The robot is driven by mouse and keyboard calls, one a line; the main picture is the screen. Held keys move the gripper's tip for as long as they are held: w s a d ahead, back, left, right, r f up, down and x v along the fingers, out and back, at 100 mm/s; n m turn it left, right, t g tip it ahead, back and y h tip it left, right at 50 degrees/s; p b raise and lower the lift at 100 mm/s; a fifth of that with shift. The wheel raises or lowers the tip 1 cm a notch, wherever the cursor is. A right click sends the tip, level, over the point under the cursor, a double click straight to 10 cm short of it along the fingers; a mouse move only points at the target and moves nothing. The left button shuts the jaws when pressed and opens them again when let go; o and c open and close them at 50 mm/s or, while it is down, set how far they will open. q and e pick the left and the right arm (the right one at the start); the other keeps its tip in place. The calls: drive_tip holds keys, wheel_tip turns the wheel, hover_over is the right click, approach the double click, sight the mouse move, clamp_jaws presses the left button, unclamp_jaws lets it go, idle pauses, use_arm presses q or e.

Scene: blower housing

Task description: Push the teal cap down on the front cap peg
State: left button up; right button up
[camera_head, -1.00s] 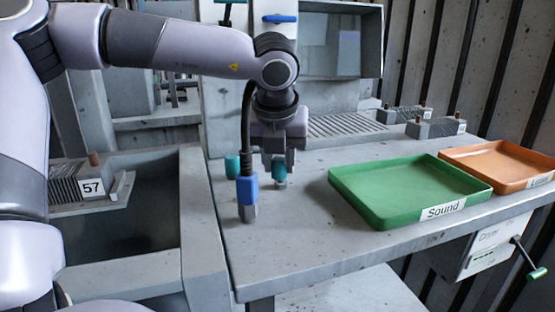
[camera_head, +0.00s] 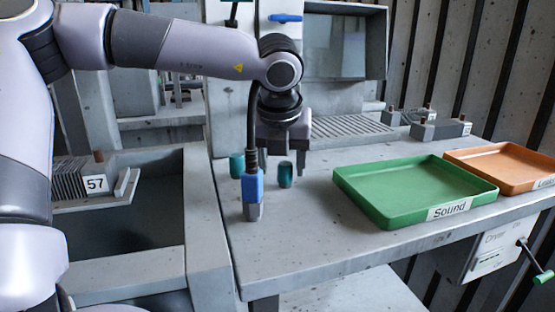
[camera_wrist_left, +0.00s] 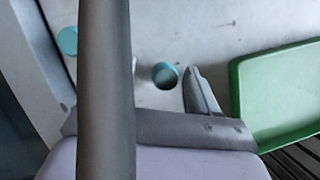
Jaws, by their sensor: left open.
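A teal cap (camera_head: 285,176) stands upright on the grey bench in the head view; the wrist view also shows this cap (camera_wrist_left: 165,76). No peg shows beneath it. My left gripper (camera_head: 283,167) is above the cap with its fingers apart, one on each side, and a gap shows between fingers and cap. In the wrist view one finger (camera_wrist_left: 203,92) lies just right of the cap; a grey bar hides the other. A second teal cap (camera_head: 236,166) stands to the left, also in the wrist view (camera_wrist_left: 68,41). My right gripper is not in view.
A blue-and-grey connector (camera_head: 252,188) on a black cable is in front of my left gripper. A green tray (camera_head: 395,212) labelled Sound and an orange tray (camera_head: 490,178) lie to the right. A finned block marked 57 (camera_head: 85,178) is at left.

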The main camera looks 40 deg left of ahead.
use_arm(q)
drive_tip(key=shift+w+d+f, duration=0.25)
drive_tip(key=shift+w+f, duration=0.1)
drive_tip(key=shift+f, duration=0.1)
drive_tip(key=p+v, duration=0.1)
drive_tip(key=v, duration=0.7)
drive_tip(key=shift+s+a+p, duration=0.3)
drive_tip(key=shift+a, duration=0.05)
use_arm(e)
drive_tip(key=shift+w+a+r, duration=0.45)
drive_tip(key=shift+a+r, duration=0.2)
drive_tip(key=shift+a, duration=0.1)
